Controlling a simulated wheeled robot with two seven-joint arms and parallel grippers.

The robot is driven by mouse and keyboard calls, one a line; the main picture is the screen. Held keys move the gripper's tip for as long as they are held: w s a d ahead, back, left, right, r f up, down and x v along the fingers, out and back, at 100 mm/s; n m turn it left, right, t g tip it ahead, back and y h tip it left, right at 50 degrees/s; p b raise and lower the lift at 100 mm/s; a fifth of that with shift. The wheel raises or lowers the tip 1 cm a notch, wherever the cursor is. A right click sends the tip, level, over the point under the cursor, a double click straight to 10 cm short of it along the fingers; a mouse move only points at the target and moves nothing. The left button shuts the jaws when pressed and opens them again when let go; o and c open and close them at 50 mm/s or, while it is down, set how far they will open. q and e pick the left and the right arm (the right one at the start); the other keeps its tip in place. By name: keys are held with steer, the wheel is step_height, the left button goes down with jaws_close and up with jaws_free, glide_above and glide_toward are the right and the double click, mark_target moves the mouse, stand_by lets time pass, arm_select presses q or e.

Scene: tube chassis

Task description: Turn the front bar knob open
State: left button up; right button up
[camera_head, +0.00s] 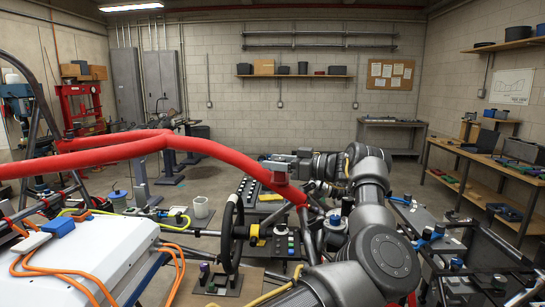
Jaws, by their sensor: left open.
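A red tube bar (215,152) runs from the left edge to the middle of the view. My right gripper is not in view.
A black steering wheel (229,234) stands below the bar, beside a button box (287,243). A white box (85,262) with orange cables fills the lower left. A workbench (500,168) stands along the right wall.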

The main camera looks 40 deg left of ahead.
arm_select(q)
steer(key=shift+s+a+r, duration=0.1)
steer(key=shift+s+a, duration=0.15)
steer(key=shift+a, duration=0.4)
steer(key=shift+c, duration=0.2)
